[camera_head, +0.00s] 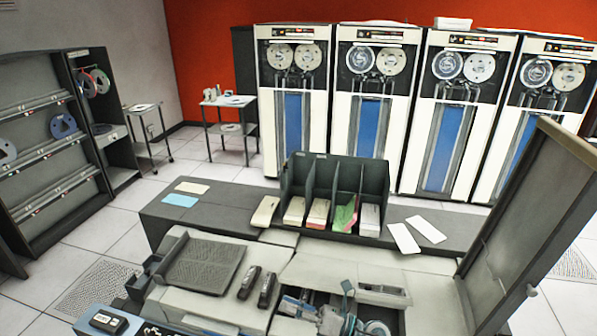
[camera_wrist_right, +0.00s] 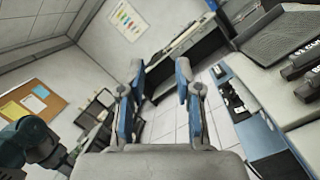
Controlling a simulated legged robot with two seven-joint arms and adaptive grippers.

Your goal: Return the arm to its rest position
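My right gripper (camera_head: 298,306) shows low in the head view, over the front of the grey card machine (camera_head: 220,313). Its blue-padded fingers point left. In the right wrist view the same gripper (camera_wrist_right: 160,72) has its two fingers well apart, with only floor and furniture between and beyond them. It is empty. Most of my right arm is below the head view's lower edge. My left gripper is not visible in the head view. A dark rounded part at the lower left of the wrist view is unclear.
A dark card rack (camera_head: 292,180) with several card stacks stands on the grey counter (camera_head: 228,200). White cards (camera_head: 404,238) lie right of it. A raised grey panel (camera_head: 530,225) stands at the right. Black handles (camera_head: 250,283) are on the machine. Open floor lies left.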

